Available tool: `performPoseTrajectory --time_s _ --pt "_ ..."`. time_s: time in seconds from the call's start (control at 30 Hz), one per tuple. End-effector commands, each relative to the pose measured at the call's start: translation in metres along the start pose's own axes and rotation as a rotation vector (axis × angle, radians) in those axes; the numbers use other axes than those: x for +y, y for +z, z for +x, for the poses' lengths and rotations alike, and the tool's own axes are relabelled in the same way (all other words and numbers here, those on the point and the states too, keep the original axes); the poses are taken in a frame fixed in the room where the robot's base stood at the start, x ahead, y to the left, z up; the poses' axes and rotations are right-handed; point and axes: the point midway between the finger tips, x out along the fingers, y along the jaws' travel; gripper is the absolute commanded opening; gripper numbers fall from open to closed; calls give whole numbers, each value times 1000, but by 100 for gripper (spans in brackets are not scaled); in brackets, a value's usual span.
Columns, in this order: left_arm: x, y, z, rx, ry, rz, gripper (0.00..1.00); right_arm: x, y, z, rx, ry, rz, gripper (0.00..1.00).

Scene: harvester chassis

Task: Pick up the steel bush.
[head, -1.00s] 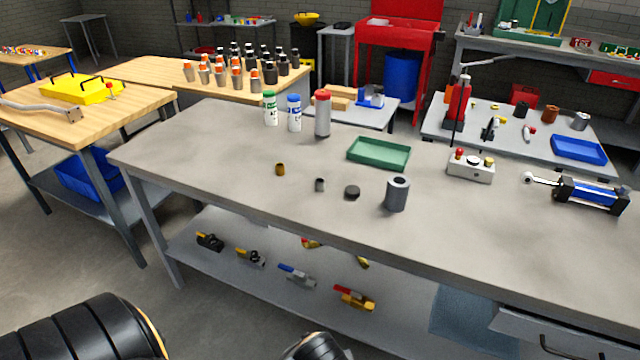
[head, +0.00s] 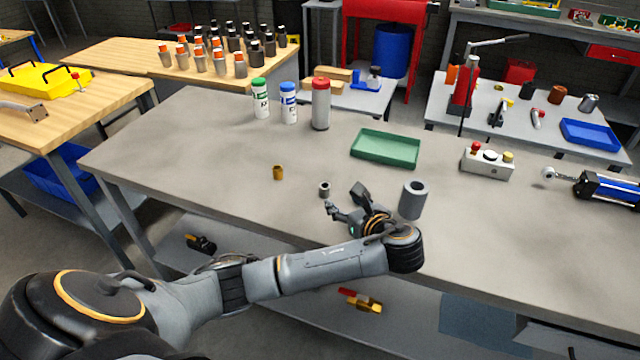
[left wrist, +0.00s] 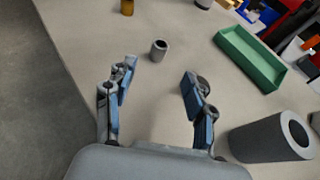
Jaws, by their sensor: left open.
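The steel bush (head: 324,189), a small grey ring-ended cylinder, stands upright on the grey workbench (head: 220,200). It also shows in the left wrist view (left wrist: 159,50), beyond the fingertips and roughly in line with the gap between them. My left gripper (head: 345,201) is open and empty, low over the bench just right of the bush and apart from it. In the left wrist view its two fingers (left wrist: 158,84) are spread wide with bare bench between them. My right gripper is not in view.
A large grey hollow cylinder (head: 413,200) stands close right of my left gripper. A small brass-coloured bush (head: 278,172) stands to the left. A green tray (head: 385,149) and several capped bottles (head: 289,109) are farther back. The bench's left part is clear.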

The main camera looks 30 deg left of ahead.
Motion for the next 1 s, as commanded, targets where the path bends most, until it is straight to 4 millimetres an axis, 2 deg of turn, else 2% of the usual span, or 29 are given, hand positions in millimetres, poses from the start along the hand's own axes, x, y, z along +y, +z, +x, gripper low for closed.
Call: performPoseTrajectory --time_s 0.03,0.13,0.2,0.27,0.37,0.5,0.6,0.8,1.0 --pt "2 0 13 -2 6 1 54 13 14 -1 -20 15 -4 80" --pt "2 0 33 0 6 0 54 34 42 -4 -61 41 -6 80" --pt "1 0 44 0 4 -1 54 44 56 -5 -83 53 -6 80" --pt "1 -1 52 0 4 -2 54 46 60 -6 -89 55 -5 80" --pt "1 -1 60 2 2 -3 54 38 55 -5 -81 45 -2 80" --pt "1 -2 70 2 2 -2 54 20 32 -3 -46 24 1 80" --pt "2 -5 85 1 4 -3 54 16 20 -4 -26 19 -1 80" --pt "1 -8 110 3 1 -3 54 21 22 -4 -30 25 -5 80" --pt "1 -8 114 4 0 -4 54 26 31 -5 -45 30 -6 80"
